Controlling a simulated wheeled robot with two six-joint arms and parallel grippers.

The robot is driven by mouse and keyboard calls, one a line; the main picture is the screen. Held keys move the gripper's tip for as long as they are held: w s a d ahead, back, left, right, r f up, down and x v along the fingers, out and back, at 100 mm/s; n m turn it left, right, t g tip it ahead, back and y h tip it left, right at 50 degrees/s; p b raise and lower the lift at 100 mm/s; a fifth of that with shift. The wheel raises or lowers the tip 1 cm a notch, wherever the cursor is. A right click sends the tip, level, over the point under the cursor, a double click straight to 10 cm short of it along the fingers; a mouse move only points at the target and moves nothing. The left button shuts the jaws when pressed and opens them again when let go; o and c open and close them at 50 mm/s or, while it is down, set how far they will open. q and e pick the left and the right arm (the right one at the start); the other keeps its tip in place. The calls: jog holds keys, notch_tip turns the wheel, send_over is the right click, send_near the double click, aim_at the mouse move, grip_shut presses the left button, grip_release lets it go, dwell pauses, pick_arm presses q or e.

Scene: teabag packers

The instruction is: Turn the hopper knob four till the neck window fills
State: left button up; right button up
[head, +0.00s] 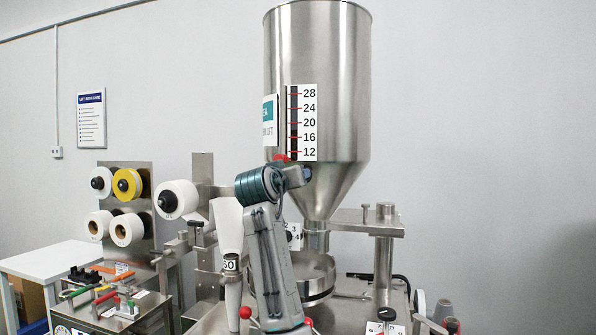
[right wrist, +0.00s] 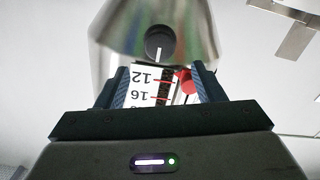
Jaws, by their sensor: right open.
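The steel hopper (head: 318,70) stands in the middle of the head view, with a level scale (head: 303,122) marked 12 to 28 on its front. A dark knob (head: 289,236) sits beside a white plate with 3 and 4 at the hopper's neck, partly behind my arm. My right gripper (head: 298,175) is at the hopper's lower front. In the right wrist view it (right wrist: 160,70) is open, with the upside-down scale showing between its fingers. A black knob (right wrist: 160,42) with a white line shows past the fingertips, untouched. I cannot tell if both knobs are one. No neck window is clear.
A red marker (head: 282,157) sits at the scale's lower end. A white funnel tube (head: 229,232) stands left of my arm. A rack of rolls (head: 126,184) and a low white table (head: 45,258) are at the left. The wall side at right is open.

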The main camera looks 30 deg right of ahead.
jog(key=p+x, duration=0.2)
jog(key=x, duration=0.5)
jog(key=shift+p, duration=0.4)
jog(key=c, duration=1)
